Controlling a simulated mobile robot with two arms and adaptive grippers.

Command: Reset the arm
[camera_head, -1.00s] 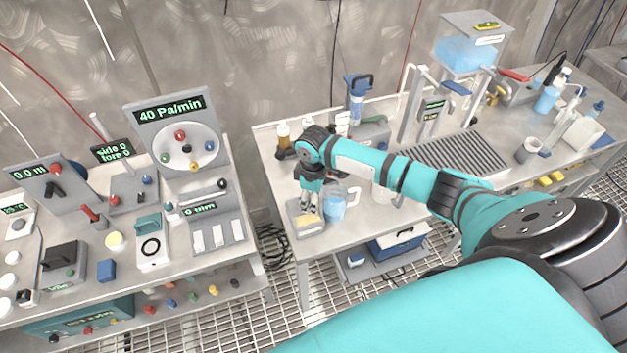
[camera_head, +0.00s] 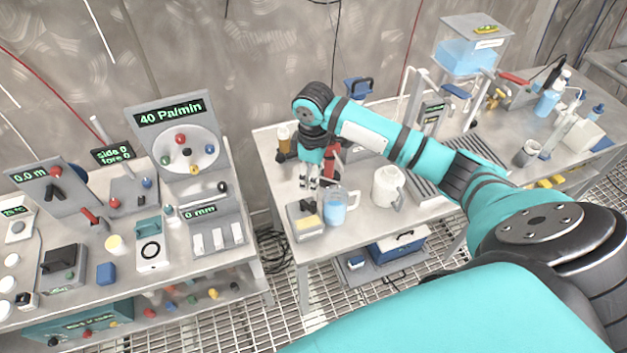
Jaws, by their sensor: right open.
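My right arm (camera_head: 420,153) is teal and black and reaches in from the right over the right-hand table. My right gripper (camera_head: 318,182) points down, open and empty, above the left end of that table. It hangs just behind a small grey box with a yellow top (camera_head: 306,221). A clear mug of blue liquid (camera_head: 335,209) stands in front of it to the right. A white jug (camera_head: 387,187) stands farther right. The gripper's fingers are small in the picture. My left gripper is not in view.
A left-hand table carries a panel reading 40 Pa/min (camera_head: 178,140) and several switch boxes. A gap of grating floor (camera_head: 270,275) lies between the tables. A ribbed tray (camera_head: 470,155), a blue tank (camera_head: 467,55) and bottles stand at the right. A blue drawer box (camera_head: 397,246) sits underneath.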

